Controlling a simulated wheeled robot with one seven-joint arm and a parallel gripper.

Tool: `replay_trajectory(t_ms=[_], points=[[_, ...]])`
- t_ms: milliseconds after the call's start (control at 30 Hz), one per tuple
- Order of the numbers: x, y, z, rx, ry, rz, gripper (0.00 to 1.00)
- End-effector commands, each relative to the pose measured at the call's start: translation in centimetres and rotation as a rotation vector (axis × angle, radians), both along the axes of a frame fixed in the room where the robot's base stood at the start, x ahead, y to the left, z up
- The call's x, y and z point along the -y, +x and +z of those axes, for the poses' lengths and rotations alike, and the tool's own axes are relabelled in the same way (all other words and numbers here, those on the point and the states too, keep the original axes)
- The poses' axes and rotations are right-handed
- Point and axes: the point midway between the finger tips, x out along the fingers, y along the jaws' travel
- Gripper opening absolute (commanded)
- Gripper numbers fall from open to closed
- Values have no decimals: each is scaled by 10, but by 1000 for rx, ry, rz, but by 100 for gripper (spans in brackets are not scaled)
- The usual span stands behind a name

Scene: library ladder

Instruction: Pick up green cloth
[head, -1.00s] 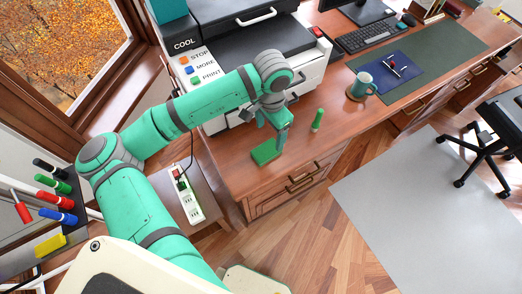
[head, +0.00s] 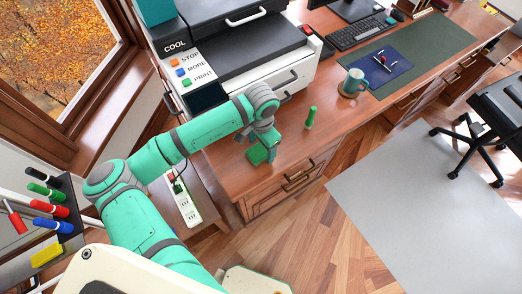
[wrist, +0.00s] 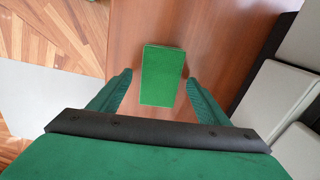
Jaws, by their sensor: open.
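The green cloth (head: 257,156) is a small flat block-like piece on the wooden desk, near its front left corner. In the wrist view the cloth (wrist: 163,75) lies just ahead, between the lines of my two fingers. My gripper (wrist: 158,77) is open and empty, with one finger at each side of the cloth. In the head view my gripper (head: 260,146) is right over the cloth and partly hides it. I cannot tell the exact height between fingertips and cloth.
A green marker (head: 311,117) stands upright to the right on the desk. The large printer (head: 240,60) is behind. A mug (head: 352,82) on a coaster stands farther right. A power strip (head: 184,200) lies on a lower surface at left.

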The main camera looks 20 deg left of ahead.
Motion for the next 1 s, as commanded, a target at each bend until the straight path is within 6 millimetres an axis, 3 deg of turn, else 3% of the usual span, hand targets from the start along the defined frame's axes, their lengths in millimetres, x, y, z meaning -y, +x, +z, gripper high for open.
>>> replay_trajectory(t_ms=[233, 433, 767, 1000], points=[[-1, 0, -4, 1, 1, 1, 70], [-1, 0, -4, 1, 1, 0, 26], [-1, 0, -2, 1, 1, 0, 26], [0, 0, 15, 2, 1, -2, 26]])
